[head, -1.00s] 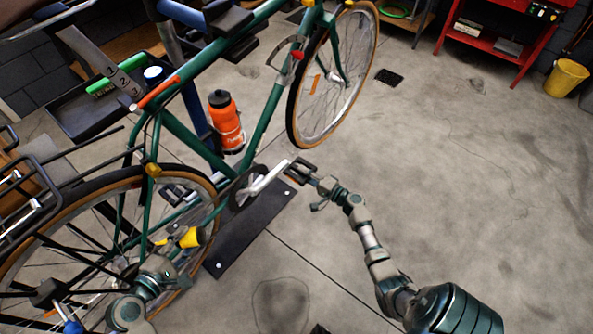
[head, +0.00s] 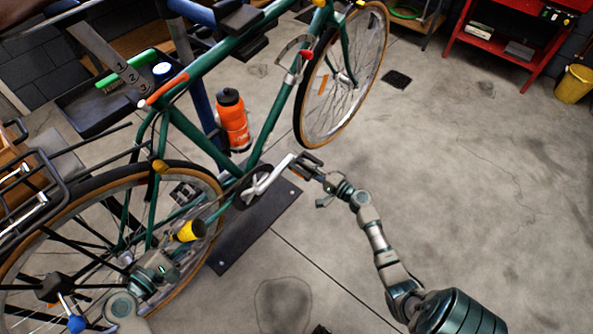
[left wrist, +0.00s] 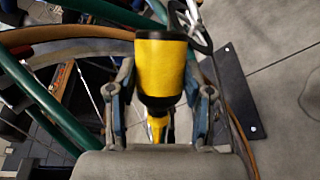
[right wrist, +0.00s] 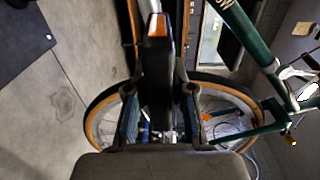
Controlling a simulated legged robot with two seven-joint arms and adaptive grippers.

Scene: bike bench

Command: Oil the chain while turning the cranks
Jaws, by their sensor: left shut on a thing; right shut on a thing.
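The green bicycle (head: 185,125) has its crank arm (head: 268,180) pointing up and right from the chainring (head: 241,192). My right gripper (head: 322,177) is shut on the pedal (head: 306,166) at the crank's end. In the right wrist view the dark pedal (right wrist: 157,75) with its orange reflector is between the fingers. My left gripper (head: 170,248) is shut on a yellow bottle with a black end (head: 190,231), beside the rear wheel near the lower chain run. The yellow bottle (left wrist: 160,65) fills the middle of the left wrist view. Its tip and any contact with the chain cannot be made out.
A dark plate (head: 235,245) lies on the floor under the cranks. A dark tray (head: 95,110) is behind the bicycle. A red shelf (head: 510,40) and yellow bucket (head: 572,80) stand far right. Floor on the right is clear.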

